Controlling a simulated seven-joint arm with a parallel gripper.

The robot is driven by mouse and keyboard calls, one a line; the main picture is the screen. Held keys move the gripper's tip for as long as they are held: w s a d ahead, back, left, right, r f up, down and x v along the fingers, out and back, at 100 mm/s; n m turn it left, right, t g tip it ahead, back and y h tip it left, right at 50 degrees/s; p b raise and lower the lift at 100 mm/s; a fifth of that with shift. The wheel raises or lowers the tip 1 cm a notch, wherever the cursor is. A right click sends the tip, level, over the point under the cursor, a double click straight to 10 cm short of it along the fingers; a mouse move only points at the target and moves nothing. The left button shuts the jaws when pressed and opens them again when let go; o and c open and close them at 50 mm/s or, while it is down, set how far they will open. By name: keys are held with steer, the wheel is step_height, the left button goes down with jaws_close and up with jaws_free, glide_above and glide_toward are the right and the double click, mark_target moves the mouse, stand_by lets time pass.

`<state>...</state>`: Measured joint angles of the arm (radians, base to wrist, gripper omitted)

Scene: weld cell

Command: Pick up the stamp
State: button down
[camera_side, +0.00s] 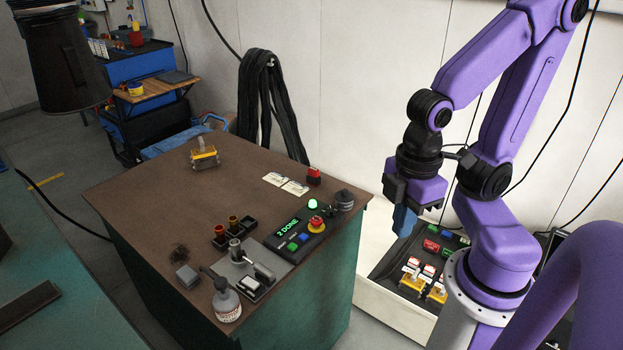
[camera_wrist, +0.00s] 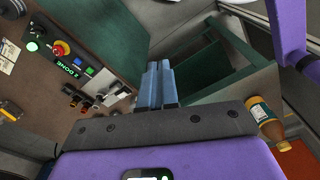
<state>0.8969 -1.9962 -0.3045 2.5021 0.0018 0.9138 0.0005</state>
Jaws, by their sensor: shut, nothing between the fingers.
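My gripper (camera_side: 404,222) hangs to the right of the brown table, pointing down. Its blue fingers are together and empty, and they also show in the wrist view (camera_wrist: 158,84). I cannot tell for certain which object is the stamp. A small red-topped block (camera_side: 314,176) stands at the table's back right edge. Two small upright pieces with reddish-brown tops (camera_side: 233,222) stand in a black holder (camera_side: 219,242) near the middle. All of these are well to the left of my gripper.
White-walled bin (camera_side: 385,315) with coloured parts lies below right. The table's left half is mostly clear.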

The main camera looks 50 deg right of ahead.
stand_by(0.3)
steer(key=shift+c, duration=2)
jaws_free()
steer(key=w+a+n+h, duration=0.1)
steer(key=w+a, duration=0.2)
steer(key=w, duration=1.2)
steer(key=w+d+n+t+h, duration=0.15)
steer(key=w+d, duration=0.25)
steer(key=w, duration=0.9)
steer(key=n+g+h, duration=0.2)
steer(key=n, duration=0.1)
glide_toward(313, 170)
steer(key=x, duration=1.1)
steer(key=shift+w+d+f, duration=0.1)
steer(key=shift+d+f, duration=0.05)
steer(key=shift+f, duration=0.15)
